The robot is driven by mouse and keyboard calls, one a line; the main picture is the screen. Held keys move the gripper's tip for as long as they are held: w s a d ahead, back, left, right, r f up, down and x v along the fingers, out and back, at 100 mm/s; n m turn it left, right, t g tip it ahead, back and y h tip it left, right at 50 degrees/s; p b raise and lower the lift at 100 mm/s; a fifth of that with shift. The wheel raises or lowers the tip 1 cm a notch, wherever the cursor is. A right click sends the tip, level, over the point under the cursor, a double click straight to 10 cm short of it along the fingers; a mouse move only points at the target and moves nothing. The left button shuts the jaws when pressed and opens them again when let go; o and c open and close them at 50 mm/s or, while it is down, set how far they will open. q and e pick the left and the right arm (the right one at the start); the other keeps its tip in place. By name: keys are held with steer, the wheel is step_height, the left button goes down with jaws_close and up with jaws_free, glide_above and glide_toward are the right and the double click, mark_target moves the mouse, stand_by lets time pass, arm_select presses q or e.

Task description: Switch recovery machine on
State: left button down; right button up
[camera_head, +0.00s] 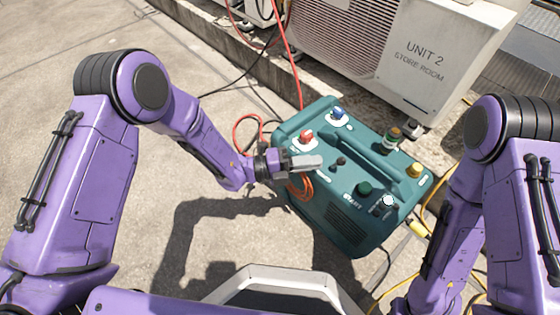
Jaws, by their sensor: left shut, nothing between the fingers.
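The recovery machine (372,238) is a teal box with a carry handle on top, standing on the concrete. A dark green knob or button (365,188) sits near the label "START" on its front part. A black and white control (387,203) is to its right, too small to identify for certain. My left gripper (306,162) is shut and empty, over the machine's left side beside the handle. I cannot tell whether it touches the machine. My right arm comes down at the right of the machine; its gripper is not in view.
A white condenser marked "UNIT 2" (425,55) stands behind. Red, black and yellow hoses run around the machine. The concrete at the left is clear.

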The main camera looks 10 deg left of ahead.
arm_select(q)
steer(key=p+v, duration=0.3)
steer(key=v, duration=0.8)
steer(key=shift+a+r, duration=0.15)
steer(key=shift+r, duration=0.35)
arm_select(e)
steer(key=w+t, duration=0.1)
steer(key=w+r+m+t, duration=0.1)
steer(key=w+m+t+h, duration=0.1)
steer(key=w, duration=0.1)
steer(key=shift+a+r, duration=0.25)
arm_select(q)
steer(key=shift+r, duration=0.1)
arm_select(e)
steer(key=shift+r, duration=0.1)
